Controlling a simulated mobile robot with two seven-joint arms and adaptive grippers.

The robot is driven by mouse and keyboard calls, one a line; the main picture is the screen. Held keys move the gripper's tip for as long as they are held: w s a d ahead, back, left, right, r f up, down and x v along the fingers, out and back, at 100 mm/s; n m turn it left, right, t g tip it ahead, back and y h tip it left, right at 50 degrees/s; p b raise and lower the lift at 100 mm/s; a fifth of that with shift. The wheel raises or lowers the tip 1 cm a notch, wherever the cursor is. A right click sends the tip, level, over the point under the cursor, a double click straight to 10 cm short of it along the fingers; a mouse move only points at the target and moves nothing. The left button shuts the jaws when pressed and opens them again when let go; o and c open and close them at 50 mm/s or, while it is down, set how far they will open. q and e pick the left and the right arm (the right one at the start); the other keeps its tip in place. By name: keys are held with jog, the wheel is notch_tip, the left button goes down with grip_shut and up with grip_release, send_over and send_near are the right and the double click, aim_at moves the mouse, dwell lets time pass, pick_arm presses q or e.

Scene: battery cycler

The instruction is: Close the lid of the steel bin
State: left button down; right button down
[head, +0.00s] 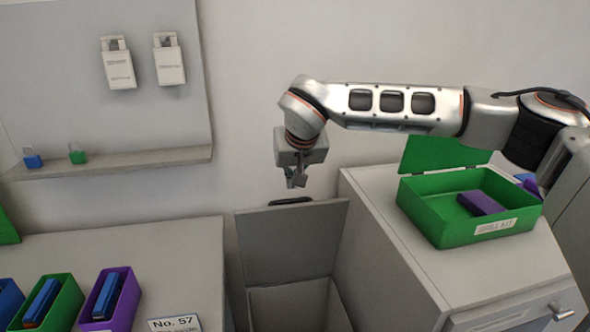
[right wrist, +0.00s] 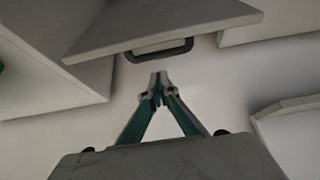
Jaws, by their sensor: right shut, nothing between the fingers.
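The steel bin (head: 290,306) stands in the gap between the left bench and the right cabinet. Its grey lid (head: 290,245) stands raised at the back, so the bin's opening shows. A dark handle (head: 291,201) sits at the lid's top edge. My right gripper (head: 296,183) is shut and empty, just above the handle and apart from it. In the right wrist view the shut fingertips (right wrist: 159,76) point toward the handle (right wrist: 158,50) on the lid (right wrist: 165,24), with a small gap between. My left gripper is not in view.
The left bench (head: 130,260) holds blue, green and purple trays and a "No. 57" sign (head: 174,324). The right cabinet (head: 390,255) carries an open green box (head: 440,228) with a purple block inside. A wall shelf (head: 110,163) holds two padlocks.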

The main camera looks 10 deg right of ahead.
jog(key=shift+f, duration=0.5)
jog(key=s, duration=0.3)
jog(key=shift+s+f, duration=0.1)
jog(key=shift+f, duration=0.2)
jog(key=shift+s, duration=0.1)
jog(key=shift+f, duration=0.1)
